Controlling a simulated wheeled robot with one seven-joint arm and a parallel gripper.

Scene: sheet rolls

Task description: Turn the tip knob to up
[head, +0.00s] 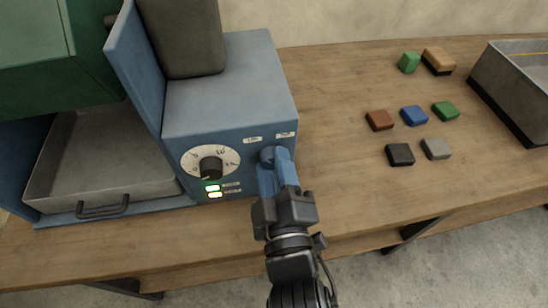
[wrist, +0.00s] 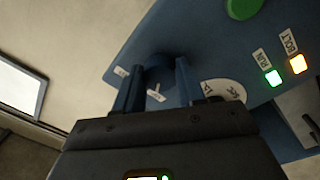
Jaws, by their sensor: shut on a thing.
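A blue machine (head: 225,100) stands on the bench, with a panel facing me. A small blue knob (head: 267,154), which I take for the tip knob, is at the panel's right side, below two small white labels (head: 254,139). My gripper (head: 275,160) is at this knob, its fingers on either side. In the wrist view my gripper (wrist: 157,85) is shut on the knob (wrist: 160,62), and a white label shows between the fingers. The fingers hide part of the knob, so its setting is unclear. The label text is too small to read surely.
A white dial with a black knob (head: 211,167) is left of my gripper, above a green and a yellow lamp (head: 215,195). A grey tray (head: 100,160) is at left. Several coloured blocks (head: 414,115) and a grey bin (head: 515,85) are at right.

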